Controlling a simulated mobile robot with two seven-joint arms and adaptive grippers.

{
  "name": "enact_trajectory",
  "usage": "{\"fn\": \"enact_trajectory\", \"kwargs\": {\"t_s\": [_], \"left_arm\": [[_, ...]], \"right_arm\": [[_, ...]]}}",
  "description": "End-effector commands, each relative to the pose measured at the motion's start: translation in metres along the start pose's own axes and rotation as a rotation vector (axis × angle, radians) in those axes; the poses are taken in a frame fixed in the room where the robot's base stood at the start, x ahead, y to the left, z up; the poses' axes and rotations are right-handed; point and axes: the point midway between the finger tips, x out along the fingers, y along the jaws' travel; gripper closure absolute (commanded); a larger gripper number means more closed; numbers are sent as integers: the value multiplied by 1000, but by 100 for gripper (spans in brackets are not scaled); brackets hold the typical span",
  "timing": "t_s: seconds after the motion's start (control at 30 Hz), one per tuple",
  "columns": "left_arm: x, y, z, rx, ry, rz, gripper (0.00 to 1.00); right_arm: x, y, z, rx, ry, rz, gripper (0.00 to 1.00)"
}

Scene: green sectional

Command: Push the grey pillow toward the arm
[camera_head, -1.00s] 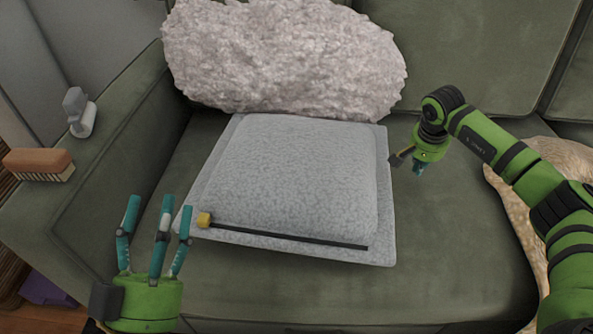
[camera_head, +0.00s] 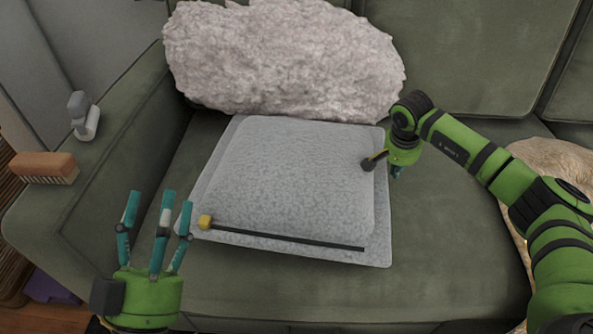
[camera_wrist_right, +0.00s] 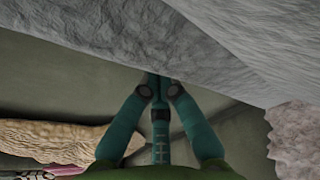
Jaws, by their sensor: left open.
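The grey pillow (camera_head: 290,180) lies flat on the sofa seat, with the left sofa arm (camera_head: 110,150) to its left and a gap of seat between. My right gripper (camera_head: 396,172) is at the pillow's right edge, fingers down. In the right wrist view its fingers (camera_wrist_right: 158,82) converge, shut, with tips against or just under the grey pillow's side (camera_wrist_right: 130,40); exact contact is hidden. My left gripper (camera_head: 155,222) is open and empty, fingers up, in front of the pillow's near left corner.
A dark stick with a yellow end (camera_head: 290,239) lies along the pillow's near edge. A fluffy pale cushion (camera_head: 285,60) stands behind. A brush (camera_head: 42,167) and a small grey object (camera_head: 84,117) sit on the sofa arm. A tan furry item (camera_head: 555,160) lies at right.

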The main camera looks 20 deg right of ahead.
Motion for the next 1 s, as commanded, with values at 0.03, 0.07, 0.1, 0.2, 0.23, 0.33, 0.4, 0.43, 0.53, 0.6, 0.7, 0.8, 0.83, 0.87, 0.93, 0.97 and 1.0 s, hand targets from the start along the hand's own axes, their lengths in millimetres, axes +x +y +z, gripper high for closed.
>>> {"fn": "enact_trajectory", "kwargs": {"t_s": [0.03,0.07,0.1,0.2,0.23,0.33,0.4,0.43,0.53,0.6,0.7,0.8,0.83,0.87,0.93,0.97,1.0], "left_arm": [[1,0,-2,0,0,0,34],[1,0,-2,0,0,0,34],[1,0,-2,0,0,0,34],[2,0,-4,0,0,0,34],[2,0,-4,0,0,0,34],[3,0,-6,0,0,0,34],[4,0,-7,0,0,0,34],[4,-1,-7,0,0,0,34],[4,-1,-8,0,0,0,34],[4,-1,-8,0,0,0,34],[5,-1,-9,0,0,0,34],[6,-1,-10,0,0,0,34],[6,-1,-10,0,0,0,34],[6,-1,-10,0,0,0,34],[6,-1,-11,0,0,0,34],[6,-1,-11,0,0,0,34],[6,-1,-11,0,0,0,34]], "right_arm": [[-2,-6,4,-6,-3,-5,100],[-2,-8,5,-6,-3,-5,100],[-2,-10,7,-6,-3,-5,100],[-3,-15,11,-6,-4,-6,100],[-4,-17,13,-7,-4,-6,100],[-5,-23,17,-7,-4,-7,100],[-6,-26,20,-6,-4,-6,100],[-6,-28,22,-7,-4,-6,100],[-7,-34,26,-8,-5,-7,100],[-7,-38,29,-7,-4,-7,100],[-9,-44,33,-8,-5,-7,100],[-10,-49,38,-8,-5,-7,100],[-10,-51,39,-8,-5,-7,100],[-10,-52,40,-8,-5,-7,100],[-11,-56,43,-8,-5,-7,100],[-11,-58,44,-8,-5,-8,100],[-12,-60,46,-8,-5,-8,100]]}}
